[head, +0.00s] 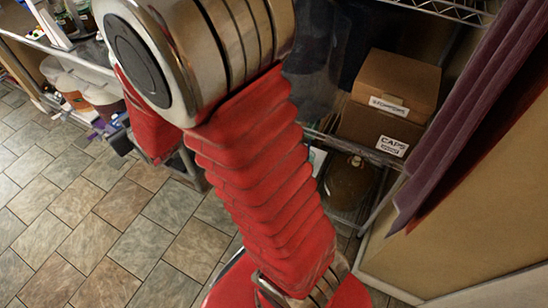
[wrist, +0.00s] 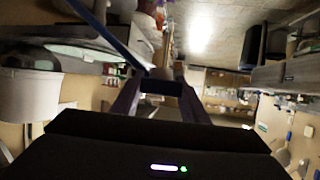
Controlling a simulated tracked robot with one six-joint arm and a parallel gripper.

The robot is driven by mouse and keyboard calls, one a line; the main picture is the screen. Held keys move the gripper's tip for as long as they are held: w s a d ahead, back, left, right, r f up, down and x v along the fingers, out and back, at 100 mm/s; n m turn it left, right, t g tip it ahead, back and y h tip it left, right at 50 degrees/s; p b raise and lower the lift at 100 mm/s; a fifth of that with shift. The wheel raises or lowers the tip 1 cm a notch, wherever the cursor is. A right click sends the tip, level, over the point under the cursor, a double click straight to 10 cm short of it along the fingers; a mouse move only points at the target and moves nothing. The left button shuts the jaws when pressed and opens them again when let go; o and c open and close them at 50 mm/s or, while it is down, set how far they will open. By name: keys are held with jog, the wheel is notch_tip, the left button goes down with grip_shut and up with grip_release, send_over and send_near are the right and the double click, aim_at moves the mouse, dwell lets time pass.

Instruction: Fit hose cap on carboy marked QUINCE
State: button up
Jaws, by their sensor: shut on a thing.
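My gripper (wrist: 160,78) has dark purple fingers that converge in the middle of the wrist view. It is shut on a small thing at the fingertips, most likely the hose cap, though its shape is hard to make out. A blue strip (wrist: 112,36), possibly its hose, runs from the top left to the fingertips. In the head view my gripper's purple fingers (head: 97,132) show small at the left, beside the shelf and partly behind my red arm. A brown glass carboy (head: 350,182) stands under the right shelf. I can read no QUINCE label in either view.
Pale buckets (head: 72,88) stand at the left shelf, close to my gripper. A white bucket (wrist: 30,97) shows at the left of the wrist view. Cardboard boxes, one marked CAPS (head: 385,128), sit on the right shelf. A purple curtain (head: 470,110) hangs at right. The tiled floor (head: 90,210) is clear.

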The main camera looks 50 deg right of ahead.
jog(key=shift+w+a+r, duration=0.1)
jog(key=shift+a, duration=0.15)
jog(key=shift+d, duration=0.1)
jog(key=shift+d+f, duration=0.2)
jog(key=shift+d, duration=0.2)
jog(key=s+d+f+m+g+h, duration=0.1)
jog(key=s+d+f+m+h, duration=0.3)
jog(key=d+f, duration=0.7)
jog(key=s+d+f+m+g+h, duration=0.25)
jog(key=s+d+f, duration=0.35)
jog(key=d, duration=0.8)
jog(key=s+d+f+m+g+h, duration=0.1)
jog(key=s+d+f+m+h, duration=0.25)
jog(key=d+f, duration=0.75)
jog(key=s+d+f+m+g+h, duration=0.1)
jog(key=s+d+f+m+g, duration=0.2)
jog(key=s+d, duration=0.4)
jog(key=s+d+f+m+g+h, duration=0.1)
jog(key=s+d+f+m+g, duration=0.3)
jog(key=s, duration=1.2)
jog(key=s+d+f+m+g+h, duration=0.1)
jog(key=s+d+f+m+g, duration=0.3)
jog(key=s+d, duration=0.6)
notch_tip(320, 180, down, 3)
jog(key=shift+s+f+g, duration=0.15)
jog(key=shift+s+g, duration=0.8)
